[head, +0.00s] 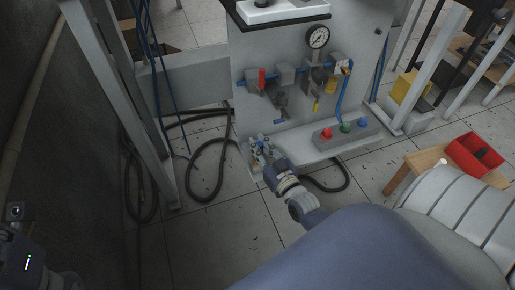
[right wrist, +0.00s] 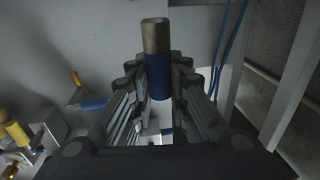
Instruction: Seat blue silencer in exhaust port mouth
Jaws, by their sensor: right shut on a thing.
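The blue silencer (right wrist: 158,77) shows in the right wrist view as a blue cylinder with a grey-brown metal end. My right gripper (head: 262,149) is shut on it; the two fingers (right wrist: 158,88) flank the blue body. In the head view this gripper is at the lower left of the grey panel, close to small fittings there. The silencer cannot be made out clearly in the head view. A pale block with a blue part (right wrist: 165,133) shows between the fingers in the right wrist view. I cannot tell which opening is the exhaust port mouth. My left gripper's fingers do not show.
The grey panel (head: 245,118) carries a round gauge (head: 318,37), a red-handled valve (head: 262,79) and blue tubing. A button box (head: 345,132) stands on its ledge. Black hoses (head: 207,180) lie on the floor. A red bin (head: 476,156) sits on a wooden table at right.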

